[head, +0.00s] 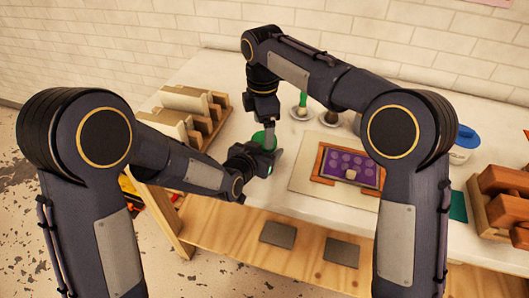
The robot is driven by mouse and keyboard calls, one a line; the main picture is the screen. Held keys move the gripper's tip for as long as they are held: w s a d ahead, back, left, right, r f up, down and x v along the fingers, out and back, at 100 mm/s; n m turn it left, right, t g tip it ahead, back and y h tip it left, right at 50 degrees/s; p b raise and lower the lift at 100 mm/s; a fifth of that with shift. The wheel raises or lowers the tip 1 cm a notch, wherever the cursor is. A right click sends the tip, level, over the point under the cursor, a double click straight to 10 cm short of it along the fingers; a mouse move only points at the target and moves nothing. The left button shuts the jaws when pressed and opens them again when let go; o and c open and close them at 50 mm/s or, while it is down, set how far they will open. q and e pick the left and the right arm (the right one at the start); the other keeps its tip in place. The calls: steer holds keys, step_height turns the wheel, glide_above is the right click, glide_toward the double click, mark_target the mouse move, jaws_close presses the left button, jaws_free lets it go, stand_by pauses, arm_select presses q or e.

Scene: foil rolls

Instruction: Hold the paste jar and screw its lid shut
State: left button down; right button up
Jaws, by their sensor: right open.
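A green paste jar (263,138) shows in the head view near the front left of the white table, partly hidden by my grippers. I cannot make out a separate lid or whether it sits on the jar. My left gripper (269,160) comes in from the left at the jar, its fingers low beside it. Its grip on the jar is hidden. My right gripper (263,122) points down from above, open, with its fingertips close over the jar's green top. I cannot tell whether they touch it.
A wooden rack (205,128) with upright boards stands left. Behind right, a green item (302,100) stands on a white saucer. A purple tray (340,160) in a wooden frame lies right on a beige board. A blue-lidded tub (463,148) and brown blocks (505,190) stand farther right.

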mark_target(264, 150)
steer(key=shift+r, duration=0.5)
steer(key=shift+w+d, duration=0.1)
steer(key=shift+c, duration=0.7)
steer(key=shift+r+n, duration=1.1)
steer(key=shift+r, duration=0.7)
steer(key=shift+c, duration=0.7)
steer(key=shift+f, duration=0.1)
steer(key=shift+f, duration=3.95)
steer(key=shift+c, duration=0.4)
